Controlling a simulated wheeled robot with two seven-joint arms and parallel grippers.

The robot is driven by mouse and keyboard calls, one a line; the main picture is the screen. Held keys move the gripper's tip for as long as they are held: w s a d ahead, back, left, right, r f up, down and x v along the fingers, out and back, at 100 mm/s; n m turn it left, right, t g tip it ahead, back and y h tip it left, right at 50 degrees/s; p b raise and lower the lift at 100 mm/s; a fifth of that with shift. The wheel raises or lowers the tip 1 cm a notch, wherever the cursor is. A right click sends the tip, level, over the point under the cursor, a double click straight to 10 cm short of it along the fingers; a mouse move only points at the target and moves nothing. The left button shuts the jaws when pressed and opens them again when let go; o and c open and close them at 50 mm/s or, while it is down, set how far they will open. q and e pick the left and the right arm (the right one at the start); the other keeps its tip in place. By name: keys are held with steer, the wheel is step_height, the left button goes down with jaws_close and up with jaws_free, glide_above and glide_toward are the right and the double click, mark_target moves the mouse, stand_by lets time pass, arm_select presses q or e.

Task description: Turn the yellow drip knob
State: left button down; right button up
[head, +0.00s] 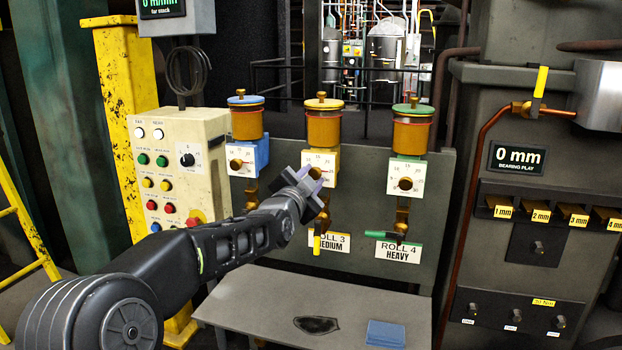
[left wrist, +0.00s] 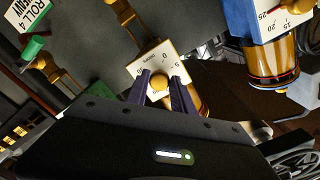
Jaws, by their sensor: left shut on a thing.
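The yellow drip unit stands in the middle of the panel in the head view, with a brass cup (head: 323,128) above a cream dial plate (head: 331,160). Its round brass knob (head: 316,173) is partly hidden by my left gripper (head: 310,174). In the left wrist view, the knob (left wrist: 159,83) sits between the two fingers of my left gripper (left wrist: 160,88), which is shut on it. The dial plate (left wrist: 175,62) shows behind it, tilted in that view. A yellow lever (head: 317,243) hangs below, beside the ROLL 3 MEDIUM label (head: 334,243). My right gripper is not in view.
A blue drip unit (head: 247,155) stands to the left and a green one (head: 407,175) to the right. A button box (head: 170,135) is farther left. A grey shelf (head: 260,305) below holds a blue block (head: 385,333) and a dark patch (head: 316,324).

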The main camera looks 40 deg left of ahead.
arm_select(q)
steer(key=shift+f, duration=0.2)
steer(key=c, duration=1.1)
jaws_free()
steer(key=shift+r, duration=0.15)
steer(key=shift+s, duration=0.1)
steer(key=v, duration=0.7)
steer(key=shift+s+d, duration=0.15)
steer(key=shift+s, duration=0.15)
